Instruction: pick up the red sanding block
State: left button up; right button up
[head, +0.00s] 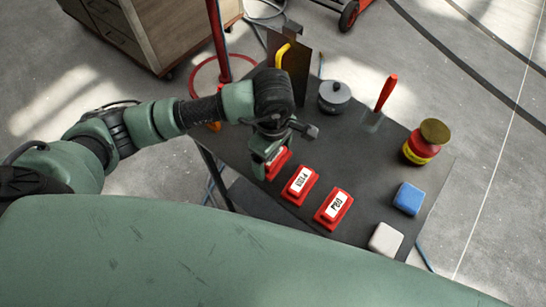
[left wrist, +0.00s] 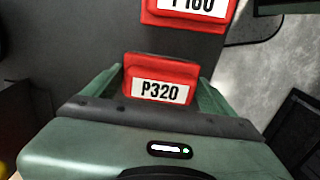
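A red sanding block marked P320 (left wrist: 160,68) sits between the two green fingers of my left gripper (left wrist: 160,90) in the left wrist view. In the head view, my left gripper (head: 272,160) points down at the left end of a row of red blocks. It partly hides the P320 block (head: 280,161). A second red block (head: 300,184) stands in the middle, and a third one (head: 334,208) at the right. My right gripper is not in view.
The dark table (head: 365,160) also bears a grey lidded pot (head: 334,97), a red-handled tool (head: 386,92), a red and yellow can (head: 421,148), a blue block (head: 408,198) and a pale block (head: 386,239). An upright dark plate (head: 288,75) stands behind my left gripper.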

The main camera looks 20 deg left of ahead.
pick_arm(q)
jog(key=c, duration=0.5)
notch_tip(320, 180, up, 20)
jog(key=shift+r+b, duration=0.1)
jog(key=shift+b, duration=0.55)
